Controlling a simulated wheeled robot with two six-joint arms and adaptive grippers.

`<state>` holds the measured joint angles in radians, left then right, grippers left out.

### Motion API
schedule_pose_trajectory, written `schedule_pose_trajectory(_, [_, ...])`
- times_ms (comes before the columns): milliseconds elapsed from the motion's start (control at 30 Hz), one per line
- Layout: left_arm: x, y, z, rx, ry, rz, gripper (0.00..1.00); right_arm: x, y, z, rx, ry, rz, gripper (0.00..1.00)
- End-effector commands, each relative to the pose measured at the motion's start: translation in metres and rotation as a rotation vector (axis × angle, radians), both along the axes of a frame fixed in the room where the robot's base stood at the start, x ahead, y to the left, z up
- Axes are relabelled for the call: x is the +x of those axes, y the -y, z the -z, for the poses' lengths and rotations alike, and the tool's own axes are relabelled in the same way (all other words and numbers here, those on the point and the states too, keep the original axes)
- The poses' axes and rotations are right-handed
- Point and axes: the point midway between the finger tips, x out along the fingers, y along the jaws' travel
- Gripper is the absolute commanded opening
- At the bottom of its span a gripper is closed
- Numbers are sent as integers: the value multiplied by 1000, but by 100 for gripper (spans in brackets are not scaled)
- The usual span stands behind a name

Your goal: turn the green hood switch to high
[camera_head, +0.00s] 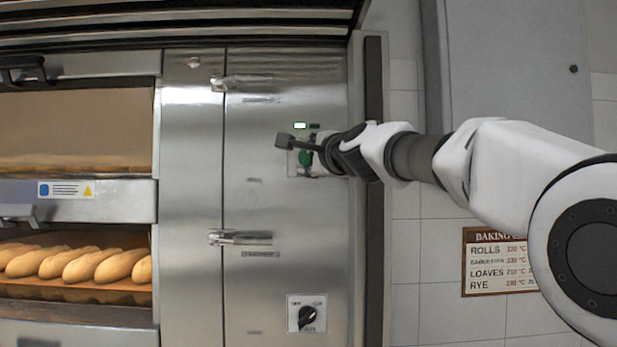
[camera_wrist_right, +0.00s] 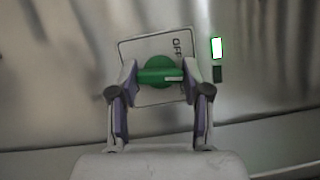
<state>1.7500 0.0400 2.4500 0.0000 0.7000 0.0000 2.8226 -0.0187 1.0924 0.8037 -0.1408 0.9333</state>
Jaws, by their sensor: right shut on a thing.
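The green hood switch (camera_head: 305,158) is on the steel panel right of the ovens, partly hidden behind my right gripper (camera_head: 300,145). In the right wrist view the green knob (camera_wrist_right: 160,72) sits on a light plate (camera_wrist_right: 133,48) with "OFF" lettering, between the two fingers of my right gripper (camera_wrist_right: 160,80). The fingers are closed about the knob's bar. A lit light (camera_wrist_right: 216,48) and a dark one (camera_wrist_right: 217,74) are beside the plate; the lit one also shows in the head view (camera_head: 299,125). My left gripper is not in view.
A black rotary knob (camera_head: 307,317) is on a plate lower on the same panel. Metal latches (camera_head: 240,238) stick out at the panel's left. Oven decks with loaves (camera_head: 95,265) are at left. A baking sign (camera_head: 497,262) hangs on the tiled wall.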

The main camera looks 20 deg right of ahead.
Motion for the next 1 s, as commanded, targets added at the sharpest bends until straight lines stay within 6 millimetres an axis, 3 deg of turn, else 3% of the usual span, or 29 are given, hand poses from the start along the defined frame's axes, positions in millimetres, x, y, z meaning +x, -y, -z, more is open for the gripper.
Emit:
schedule_pose_trajectory(33, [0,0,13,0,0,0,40,1,-1,10,40,7,-2,13])
schedule_pose_trajectory(400, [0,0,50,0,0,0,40,1,-1,10,364,99,-1,13])
schedule_pose_trajectory(700, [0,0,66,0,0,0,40,3,-2,10,546,148,0,13])
schedule_pose_trajectory(1000, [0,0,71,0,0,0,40,3,-2,9,621,168,0,13])
